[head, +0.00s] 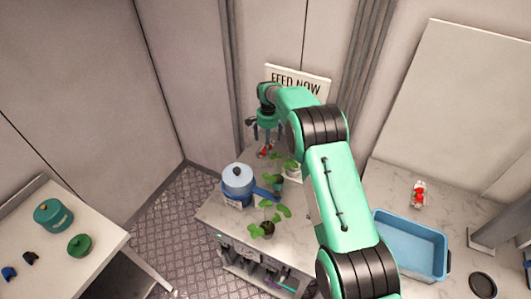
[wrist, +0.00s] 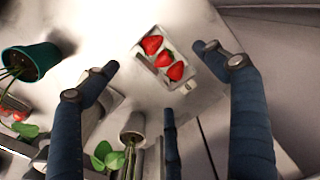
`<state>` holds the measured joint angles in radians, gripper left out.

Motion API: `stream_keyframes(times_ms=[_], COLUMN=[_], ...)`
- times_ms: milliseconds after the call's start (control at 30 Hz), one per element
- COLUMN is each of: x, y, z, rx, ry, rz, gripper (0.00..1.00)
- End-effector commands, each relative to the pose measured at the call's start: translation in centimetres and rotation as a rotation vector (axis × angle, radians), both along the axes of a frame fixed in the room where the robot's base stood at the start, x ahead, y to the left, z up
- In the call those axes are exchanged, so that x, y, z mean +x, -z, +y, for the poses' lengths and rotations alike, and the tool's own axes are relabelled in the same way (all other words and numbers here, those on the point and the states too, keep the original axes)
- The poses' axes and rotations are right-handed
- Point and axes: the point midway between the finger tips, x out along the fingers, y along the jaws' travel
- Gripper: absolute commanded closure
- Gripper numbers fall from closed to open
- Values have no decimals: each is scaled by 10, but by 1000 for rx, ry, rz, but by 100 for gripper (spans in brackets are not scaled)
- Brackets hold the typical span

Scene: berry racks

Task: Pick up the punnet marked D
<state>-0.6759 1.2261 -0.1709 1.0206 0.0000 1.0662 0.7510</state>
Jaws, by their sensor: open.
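A small white punnet (wrist: 188,85) with several red strawberries lies on the pale marble counter in the wrist view. It is ahead of my gripper (wrist: 156,61), seen in the gap between the spread fingertips. The fingers are open and empty, and I cannot see them touching the punnet. In the head view my gripper (head: 264,134) hangs over the far end of the counter, with red berries showing just below it. No letter can be read on this punnet. Another punnet with red contents (head: 418,194) stands on the right-hand counter; its mark is also unreadable.
A blue lidded pot (head: 238,183) and potted plants (head: 268,229) stand nearer on the same counter. A green plant pot (wrist: 34,62) is left of the fingers. A blue tray (head: 410,247) sits on the right counter. A FEED NOW sign (head: 297,82) is behind.

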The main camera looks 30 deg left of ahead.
Motion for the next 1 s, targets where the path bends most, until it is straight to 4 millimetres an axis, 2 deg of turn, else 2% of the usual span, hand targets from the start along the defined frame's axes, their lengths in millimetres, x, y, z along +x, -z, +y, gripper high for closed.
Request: stream_keyframes(times_ms=[467, 833, 1000], x=[0, -2, -2], y=[5, 42, 52], z=[0, -1, -1], rx=[0, -1, 0], ry=[0, 0, 0], rz=[0, 1, 0], gripper=[15, 15, 15])
